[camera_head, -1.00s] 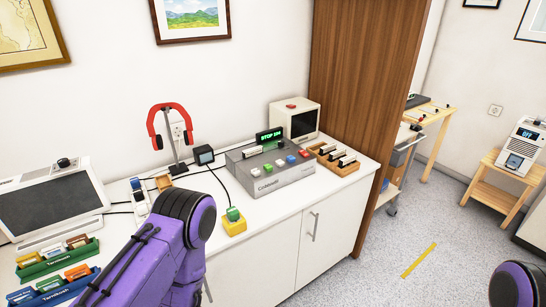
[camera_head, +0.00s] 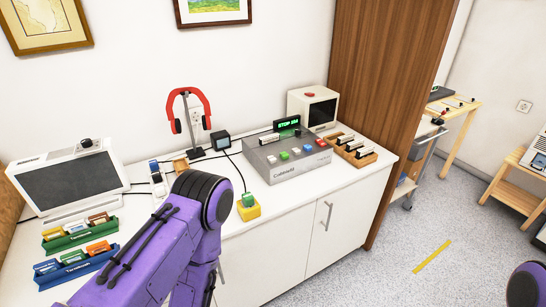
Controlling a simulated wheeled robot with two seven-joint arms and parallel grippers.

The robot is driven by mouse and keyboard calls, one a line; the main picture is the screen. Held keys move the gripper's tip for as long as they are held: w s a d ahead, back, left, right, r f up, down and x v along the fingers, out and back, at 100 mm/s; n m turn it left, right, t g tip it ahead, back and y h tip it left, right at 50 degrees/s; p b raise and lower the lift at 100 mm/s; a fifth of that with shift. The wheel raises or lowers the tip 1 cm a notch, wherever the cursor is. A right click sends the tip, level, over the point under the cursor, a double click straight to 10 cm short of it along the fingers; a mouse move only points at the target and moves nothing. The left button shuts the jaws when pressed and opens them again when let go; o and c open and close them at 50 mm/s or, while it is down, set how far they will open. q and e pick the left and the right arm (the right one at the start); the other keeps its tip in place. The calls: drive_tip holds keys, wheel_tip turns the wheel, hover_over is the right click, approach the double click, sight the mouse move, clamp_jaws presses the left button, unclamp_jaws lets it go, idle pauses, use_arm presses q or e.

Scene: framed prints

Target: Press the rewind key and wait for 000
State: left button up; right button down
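The grey cassette deck (camera_head: 298,174) stands on the white counter. Its top carries several coloured keys, among them white, green, blue and red ones; which is rewind is too small to read. A green lit display (camera_head: 288,124) at its back reads "STOP" and a number I cannot read surely. My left arm, purple with a black joint, comes in at the lower left in front of the counter; its gripper is out of view. Only a dark and purple bit of my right arm shows at the lower right edge; its gripper is out of view.
A yellow box with a green button (camera_head: 248,207) stands at the counter's front edge. Red headphones (camera_head: 190,115), a wooden cassette tray (camera_head: 352,151), a small monitor (camera_head: 314,107), a larger screen (camera_head: 70,180) and cassette racks (camera_head: 76,262) share the counter. A wooden panel (camera_head: 385,100) rises at its right.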

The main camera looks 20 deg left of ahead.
idle(0.3)
use_arm(q)
clamp_jaws()
idle(1.6)
